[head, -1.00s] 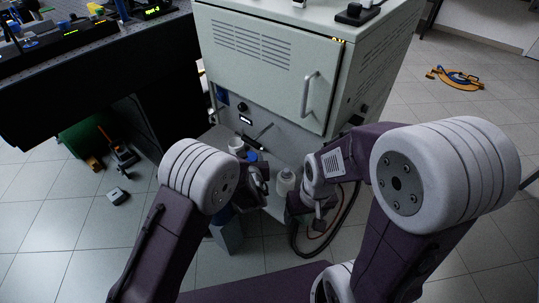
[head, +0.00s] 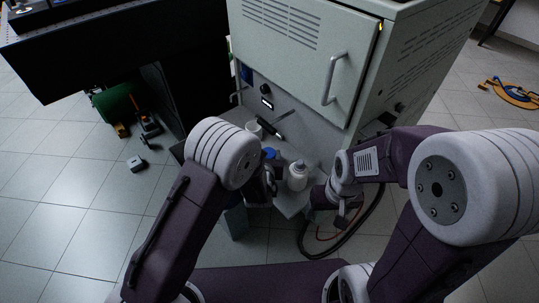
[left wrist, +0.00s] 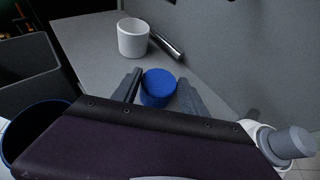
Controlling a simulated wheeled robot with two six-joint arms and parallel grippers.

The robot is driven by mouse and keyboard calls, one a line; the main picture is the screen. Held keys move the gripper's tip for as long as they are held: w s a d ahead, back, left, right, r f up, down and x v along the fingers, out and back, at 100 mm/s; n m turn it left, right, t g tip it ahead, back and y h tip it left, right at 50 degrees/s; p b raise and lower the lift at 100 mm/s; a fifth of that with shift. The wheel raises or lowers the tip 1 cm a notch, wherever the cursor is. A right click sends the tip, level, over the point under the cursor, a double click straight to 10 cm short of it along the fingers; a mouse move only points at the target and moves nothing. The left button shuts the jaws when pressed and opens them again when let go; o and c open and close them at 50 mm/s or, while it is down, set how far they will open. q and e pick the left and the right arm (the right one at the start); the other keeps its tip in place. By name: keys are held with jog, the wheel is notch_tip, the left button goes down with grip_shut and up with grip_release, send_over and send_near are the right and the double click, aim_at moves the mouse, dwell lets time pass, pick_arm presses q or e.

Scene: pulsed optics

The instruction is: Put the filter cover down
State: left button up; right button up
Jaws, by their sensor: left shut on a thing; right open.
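The filter cover, which I take to be the round blue piece (left wrist: 158,86), sits between the fingers of my left gripper (left wrist: 160,96) in the left wrist view. The gripper is shut on it, over the grey shelf (left wrist: 85,45) at the cabinet's front. In the head view the blue piece (head: 269,156) shows just beyond my left gripper (head: 270,181). Whether its underside touches the shelf is hidden. My right gripper (head: 346,217) is open and empty, low beside the shelf's right side.
A white cup (left wrist: 133,38) and a dark cylindrical tool (left wrist: 166,45) are on the shelf behind the blue piece. A white bottle (head: 298,176) stands to the right. A blue-rimmed bin (left wrist: 12,140) is at left. The pale cabinet (head: 300,60) rises behind. A black hose (head: 345,240) loops at right.

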pick_arm(q)
jog(key=shift+d+f, duration=0.1)
jog(key=shift+f, duration=0.15)
jog(key=o, duration=1.3)
jog(key=shift+r, duration=0.1)
jog(key=shift+o, duration=0.2)
jog(key=shift+r, duration=0.1)
jog(key=shift+s+r, duration=0.2)
jog(key=shift+r, duration=0.05)
jog(key=p+v, duration=0.3)
jog(key=v, duration=0.8)
jog(key=shift+s+p, duration=0.25)
jog(key=shift+p, duration=0.15)
